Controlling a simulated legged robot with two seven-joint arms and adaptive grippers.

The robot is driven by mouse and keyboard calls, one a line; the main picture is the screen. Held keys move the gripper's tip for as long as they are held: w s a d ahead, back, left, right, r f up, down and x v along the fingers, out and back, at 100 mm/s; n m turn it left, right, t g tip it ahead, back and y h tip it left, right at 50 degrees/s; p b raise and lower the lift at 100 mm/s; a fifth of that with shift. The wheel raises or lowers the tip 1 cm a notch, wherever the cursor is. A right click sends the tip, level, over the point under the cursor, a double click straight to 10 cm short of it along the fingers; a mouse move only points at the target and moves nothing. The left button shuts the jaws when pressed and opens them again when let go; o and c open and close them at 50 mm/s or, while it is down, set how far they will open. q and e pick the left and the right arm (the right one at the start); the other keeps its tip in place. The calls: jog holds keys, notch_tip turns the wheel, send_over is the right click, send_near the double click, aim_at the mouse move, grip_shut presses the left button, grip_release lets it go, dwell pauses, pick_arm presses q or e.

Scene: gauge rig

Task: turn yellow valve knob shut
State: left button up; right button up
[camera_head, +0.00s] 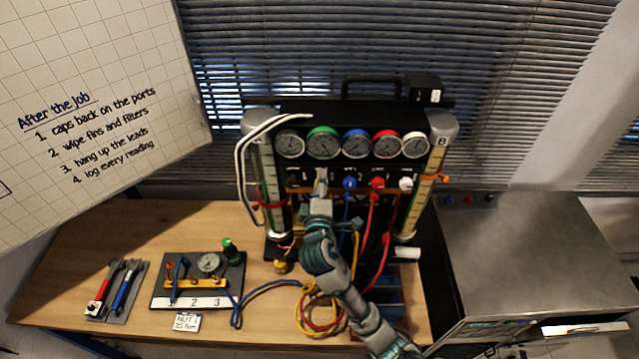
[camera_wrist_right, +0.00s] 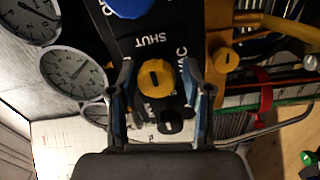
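The yellow valve knob (camera_wrist_right: 156,79) shows in the right wrist view on a black panel, beside the word SHUT, with a dark slot across its face. My right gripper (camera_wrist_right: 157,92) is open, its two fingers on either side of the knob, with a visible gap to each. Whether the fingertips reach down around the knob I cannot tell. In the head view my right gripper (camera_head: 321,183) is at the front of the gauge rig (camera_head: 345,112) and mostly hides the yellow knob. My left gripper is not in view.
Blue (camera_head: 349,183), red (camera_head: 377,182) and white (camera_head: 405,183) knobs sit right of the gripper, below several gauges. Hoses hang in front. A tool mat (camera_head: 139,290) and a small numbered board (camera_head: 240,265) lie on the bench's left. A metal cabinet (camera_head: 520,250) stands right.

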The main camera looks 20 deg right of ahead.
jog(key=shift+w, duration=0.1)
jog(key=v, duration=1.2)
dwell(0.4)
